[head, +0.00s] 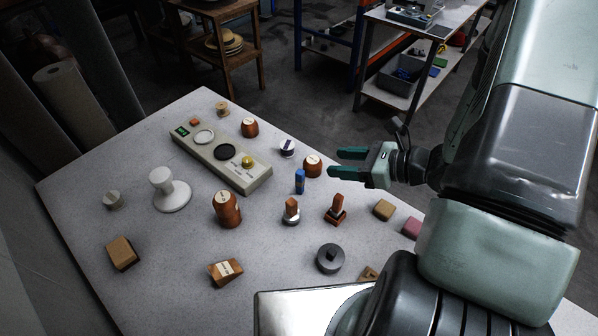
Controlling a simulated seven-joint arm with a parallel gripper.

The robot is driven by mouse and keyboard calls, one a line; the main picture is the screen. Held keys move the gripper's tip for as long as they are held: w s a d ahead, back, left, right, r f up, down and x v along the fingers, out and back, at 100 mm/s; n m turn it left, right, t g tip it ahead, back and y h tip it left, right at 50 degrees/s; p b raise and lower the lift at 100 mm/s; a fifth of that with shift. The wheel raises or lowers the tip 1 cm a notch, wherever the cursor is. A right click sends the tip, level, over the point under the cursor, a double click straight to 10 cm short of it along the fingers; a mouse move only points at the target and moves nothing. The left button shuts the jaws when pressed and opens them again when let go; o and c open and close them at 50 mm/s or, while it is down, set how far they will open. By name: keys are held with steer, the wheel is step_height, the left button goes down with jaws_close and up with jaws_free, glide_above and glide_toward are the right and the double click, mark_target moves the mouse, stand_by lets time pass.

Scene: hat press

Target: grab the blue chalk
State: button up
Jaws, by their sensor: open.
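The blue chalk (300,181) stands upright on the table as a small blue block, near the middle of the group of objects. My gripper (338,162) reaches in from the right with its green fingers parted and nothing between them. In the picture it is above and to the right of the chalk. The fingers are apart from the chalk, and their exact height over the table is hard to tell.
An orange-brown pot (312,166) stands close to the chalk, between it and my fingers in the picture. A long panel (200,152) lies left.

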glide_toward(302, 172)
steer(key=x, duration=0.4)
steer(key=shift+f, duration=0.25)
steer(key=x, duration=0.5)
steer(key=shift+w+a, duration=0.15)
steer(key=shift+a, duration=0.2)
jaws_close()
steer(key=shift+r, duration=0.1)
